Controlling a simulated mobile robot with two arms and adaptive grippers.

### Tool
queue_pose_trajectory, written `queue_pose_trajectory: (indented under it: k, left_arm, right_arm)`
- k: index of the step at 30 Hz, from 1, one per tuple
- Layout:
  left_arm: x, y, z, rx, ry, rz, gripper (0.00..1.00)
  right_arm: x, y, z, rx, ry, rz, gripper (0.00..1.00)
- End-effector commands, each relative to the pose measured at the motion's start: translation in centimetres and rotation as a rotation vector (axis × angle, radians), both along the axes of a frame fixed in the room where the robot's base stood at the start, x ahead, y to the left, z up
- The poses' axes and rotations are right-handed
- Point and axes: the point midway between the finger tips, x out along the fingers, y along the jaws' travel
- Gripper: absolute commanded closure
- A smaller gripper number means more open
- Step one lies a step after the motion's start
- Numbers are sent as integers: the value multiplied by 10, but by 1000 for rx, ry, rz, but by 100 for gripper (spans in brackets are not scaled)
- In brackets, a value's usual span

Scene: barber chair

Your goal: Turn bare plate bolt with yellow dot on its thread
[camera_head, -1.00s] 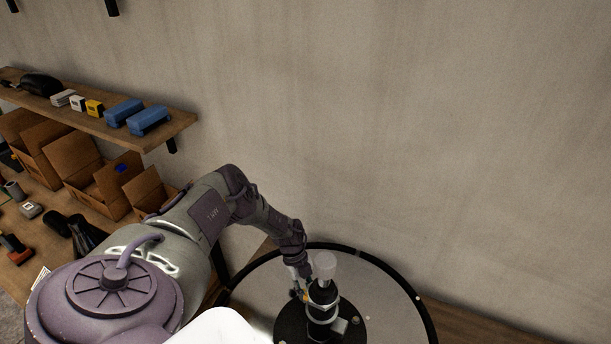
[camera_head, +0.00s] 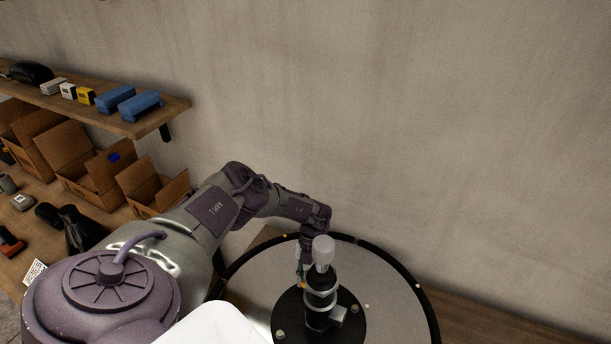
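A round black plate (camera_head: 290,312) lies on a larger grey disc with a dark rim (camera_head: 427,300). A dark post with a pale cylindrical top (camera_head: 323,250) stands upright at the plate's middle. Small pale bolt heads show on the plate, one at the front left (camera_head: 280,334) and one at the right (camera_head: 354,309). My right gripper is out of view.
A wall shelf (camera_head: 165,118) at the left holds blue cases (camera_head: 140,105) and small boxes. Open cardboard boxes (camera_head: 150,188) and tools stand on the wooden bench below. The wall (camera_head: 420,120) is close behind the disc. The disc's right side is clear.

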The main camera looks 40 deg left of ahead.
Motion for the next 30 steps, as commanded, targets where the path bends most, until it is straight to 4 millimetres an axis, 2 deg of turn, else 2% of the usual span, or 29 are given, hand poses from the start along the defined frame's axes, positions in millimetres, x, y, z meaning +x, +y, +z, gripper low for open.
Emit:
queue_pose_trajectory:
  k: [13, 30]
  left_arm:
    - [1, -4, 0, -1, 0, -426, 100]
    - [0, -8, 1, 0, 1, -968, 100]
  right_arm:
    - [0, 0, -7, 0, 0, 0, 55]
    - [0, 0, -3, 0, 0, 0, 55]
